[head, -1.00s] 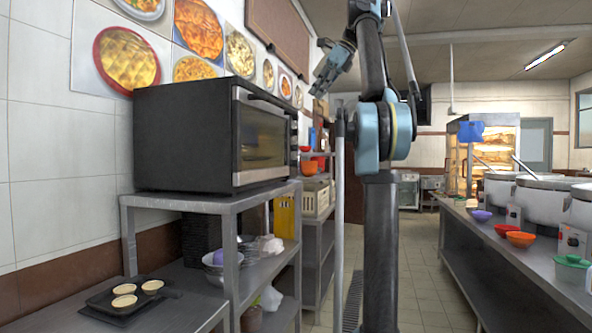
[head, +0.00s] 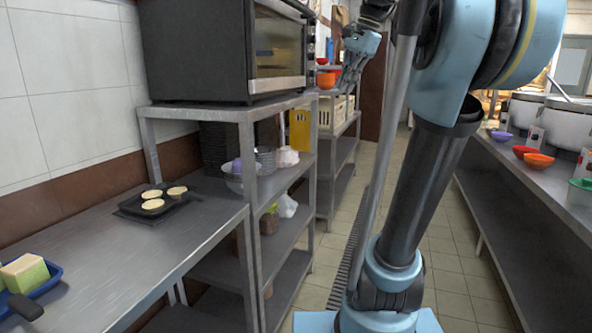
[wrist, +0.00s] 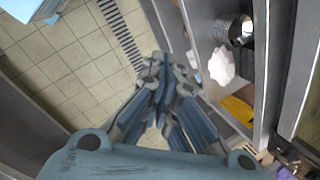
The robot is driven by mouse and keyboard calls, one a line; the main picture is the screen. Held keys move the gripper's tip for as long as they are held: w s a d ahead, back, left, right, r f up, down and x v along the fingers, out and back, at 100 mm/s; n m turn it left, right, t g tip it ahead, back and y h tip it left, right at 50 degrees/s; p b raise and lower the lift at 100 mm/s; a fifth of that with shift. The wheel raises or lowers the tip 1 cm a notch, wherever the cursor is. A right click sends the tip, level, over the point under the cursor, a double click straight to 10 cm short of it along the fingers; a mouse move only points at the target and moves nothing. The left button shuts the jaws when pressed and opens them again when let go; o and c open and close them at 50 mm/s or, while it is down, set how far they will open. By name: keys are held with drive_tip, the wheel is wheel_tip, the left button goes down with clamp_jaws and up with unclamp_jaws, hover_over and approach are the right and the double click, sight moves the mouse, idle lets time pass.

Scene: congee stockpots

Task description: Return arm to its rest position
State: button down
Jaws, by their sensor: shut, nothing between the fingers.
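My gripper (head: 350,78) hangs in the upper middle of the head view, in front of the back shelves, and points downward. In the wrist view my gripper (wrist: 157,88) has its blue-grey fingers together with nothing between them. It is over the aisle floor beside the shelf rack and touches nothing that I can see. My arm rises from my base in the aisle and is folded at the elbow, with the upper joint large at the upper right of the head view.
A black oven (head: 225,50) stands on a metal rack at the left. A dark tray (head: 140,204) with round pale pieces lies on the left table. Bowls (head: 538,160) and stockpots (head: 568,122) stand on the right counter. The tiled aisle (head: 450,260) between is clear.

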drive_tip(key=s+d+f+n+h, duration=0.1)
drive_tip(key=s+f+n, duration=0.2)
drive_tip(key=f, duration=1.1)
drive_tip(key=s+d+f+n+h, duration=0.1)
drive_tip(key=s+f+n, duration=0.3)
drive_tip(key=s+f, duration=0.6)
drive_tip(key=s+d+f+n+h, duration=0.1)
drive_tip(key=s+f+n, duration=0.3)
drive_tip(key=f, duration=1.6)
drive_tip(key=s+d, duration=0.1)
drive_tip(key=s, duration=0.1)
drive_tip(key=shift+s+f, duration=0.2)
drive_tip(key=shift+s, duration=0.15)
drive_tip(key=shift+w+f, duration=0.2)
drive_tip(key=shift+w, duration=0.3)
